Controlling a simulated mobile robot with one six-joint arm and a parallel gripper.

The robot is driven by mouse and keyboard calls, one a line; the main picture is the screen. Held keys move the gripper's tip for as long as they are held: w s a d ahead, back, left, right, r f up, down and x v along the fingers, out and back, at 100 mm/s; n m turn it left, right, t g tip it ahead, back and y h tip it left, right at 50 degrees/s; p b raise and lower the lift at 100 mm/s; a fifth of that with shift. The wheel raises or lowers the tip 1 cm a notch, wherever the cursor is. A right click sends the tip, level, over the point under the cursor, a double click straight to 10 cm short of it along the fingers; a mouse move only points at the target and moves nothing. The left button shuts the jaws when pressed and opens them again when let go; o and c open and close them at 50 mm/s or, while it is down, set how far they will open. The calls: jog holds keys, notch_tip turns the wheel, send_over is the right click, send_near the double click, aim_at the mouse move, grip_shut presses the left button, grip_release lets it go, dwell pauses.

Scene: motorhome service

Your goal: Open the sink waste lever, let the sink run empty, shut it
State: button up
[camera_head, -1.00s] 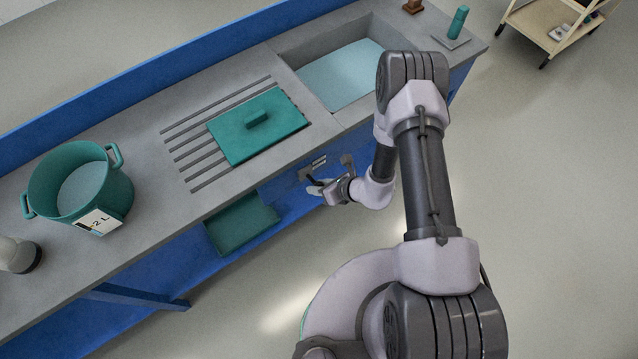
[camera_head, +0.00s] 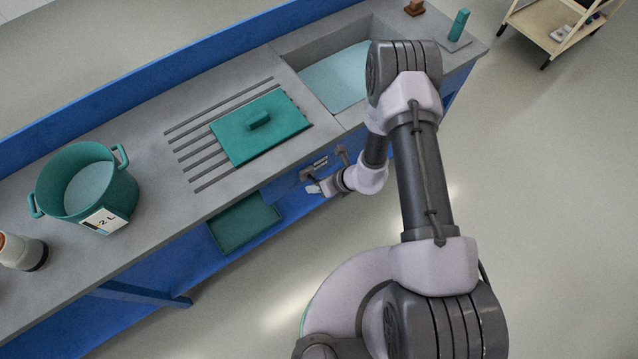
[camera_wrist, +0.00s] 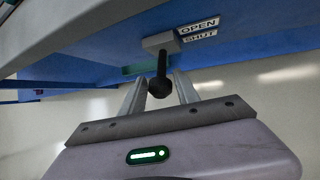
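The sink (camera_head: 378,33) at the counter's far right end holds pale blue water (camera_head: 336,79). The waste lever is under the counter's front edge, a black rod and knob (camera_wrist: 160,87) hanging from a grey block (camera_wrist: 160,42). Beside the block are the labels OPEN (camera_wrist: 198,26) and SHUT (camera_wrist: 200,37). I cannot tell which label the lever matches. My gripper (camera_wrist: 159,78) is open, with the knob between its two fingers and a small gap on either side. In the head view, my gripper (camera_head: 314,189) is just in front of the blue counter front.
A teal pot (camera_head: 85,187) marked 2 L holds pale liquid. A teal tray (camera_head: 243,222) is below the counter. A green bottle (camera_head: 459,24) stands beyond the sink. A wooden trolley (camera_head: 550,30) stands back right; the floor in front is clear.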

jog(key=shift+o, duration=0.7)
jog(key=shift+d+r, duration=0.15)
jog(key=shift+r, duration=0.15)
jog(key=p+v, duration=0.4)
jog(key=v, duration=1.2)
jog(key=shift+s+d+r, duration=0.15)
jog(key=shift+d+r, duration=0.05)
jog(key=shift+r, duration=0.15)
